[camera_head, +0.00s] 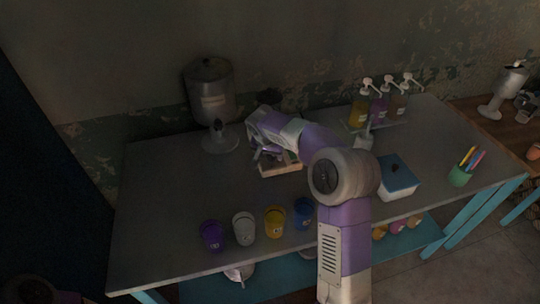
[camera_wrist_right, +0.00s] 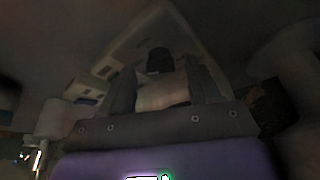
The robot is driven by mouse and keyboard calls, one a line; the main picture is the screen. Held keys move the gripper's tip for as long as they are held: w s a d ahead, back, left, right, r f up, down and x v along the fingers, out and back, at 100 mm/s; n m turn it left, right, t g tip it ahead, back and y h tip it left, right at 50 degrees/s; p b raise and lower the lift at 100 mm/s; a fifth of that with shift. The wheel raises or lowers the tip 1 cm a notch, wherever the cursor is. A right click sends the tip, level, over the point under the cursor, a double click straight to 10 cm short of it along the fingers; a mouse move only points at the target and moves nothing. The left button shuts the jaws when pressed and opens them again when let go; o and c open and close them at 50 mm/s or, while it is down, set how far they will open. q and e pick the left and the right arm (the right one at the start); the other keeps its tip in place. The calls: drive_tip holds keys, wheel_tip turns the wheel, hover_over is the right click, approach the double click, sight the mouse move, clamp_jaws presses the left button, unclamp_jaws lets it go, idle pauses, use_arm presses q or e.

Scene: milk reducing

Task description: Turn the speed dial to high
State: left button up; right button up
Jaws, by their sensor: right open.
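My right gripper (camera_head: 268,152) is over a small pale device with a wooden-looking base (camera_head: 282,170) in the middle of the table; my arm hides most of the device. In the right wrist view, my right gripper (camera_wrist_right: 162,88) is open, with one dark finger on each side. A dark knob (camera_wrist_right: 159,60), which looks like the speed dial, stands just beyond the fingertips, roughly centred between them. A pale panel (camera_wrist_right: 120,55) surrounds it. The picture is dim, and I cannot read any marking or the dial's setting. I do not see my left gripper.
A metal dispenser (camera_head: 210,98) stands at the back left of the table. Purple (camera_head: 212,236), white (camera_head: 244,229), yellow (camera_head: 274,222) and blue (camera_head: 304,212) cups line the front edge.

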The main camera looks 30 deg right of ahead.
drive_tip(key=shift+w+d+f, duration=0.15)
drive_tip(key=shift+f, duration=0.2)
drive_tip(key=c, duration=1)
drive_tip(key=shift+c, duration=0.2)
